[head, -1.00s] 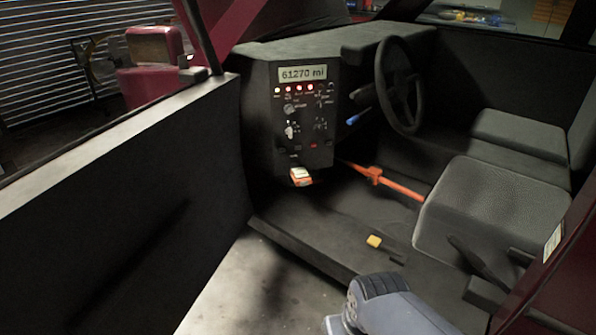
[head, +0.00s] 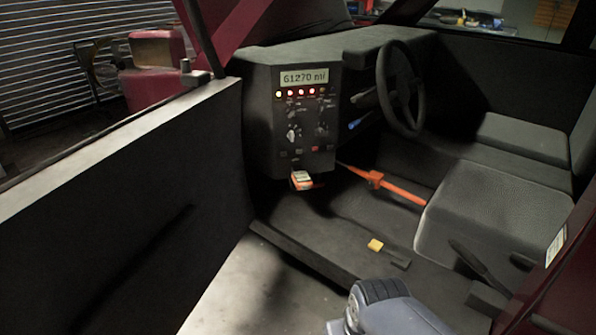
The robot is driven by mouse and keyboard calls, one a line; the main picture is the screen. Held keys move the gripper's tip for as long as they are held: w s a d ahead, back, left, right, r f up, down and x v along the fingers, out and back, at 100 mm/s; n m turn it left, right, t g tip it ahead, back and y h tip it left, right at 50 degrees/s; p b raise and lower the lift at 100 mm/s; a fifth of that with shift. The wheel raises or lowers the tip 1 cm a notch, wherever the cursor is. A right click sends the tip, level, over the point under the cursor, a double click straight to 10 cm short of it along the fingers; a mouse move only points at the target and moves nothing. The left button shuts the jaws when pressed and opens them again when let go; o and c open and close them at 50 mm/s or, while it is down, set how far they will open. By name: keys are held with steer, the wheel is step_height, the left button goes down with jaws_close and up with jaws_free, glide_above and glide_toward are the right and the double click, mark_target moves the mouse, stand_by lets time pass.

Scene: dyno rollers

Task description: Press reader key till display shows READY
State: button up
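The reader appears to be the small orange device (head: 301,180) with a pale face under the dash panel, at its lower edge. Its key and any writing on its face are too small to tell. The dash display (head: 304,77) above reads "61270 mi". A row of lit lamps, one yellowish and several red, runs below that display. Part of my arm shows at the bottom of the head view, well below and to the right of the reader. My gripper is not seen in this view.
The open door (head: 120,190) stands at the left. An orange bar (head: 385,185) crosses near the steering wheel (head: 401,85). The seat (head: 495,215) is at the right.

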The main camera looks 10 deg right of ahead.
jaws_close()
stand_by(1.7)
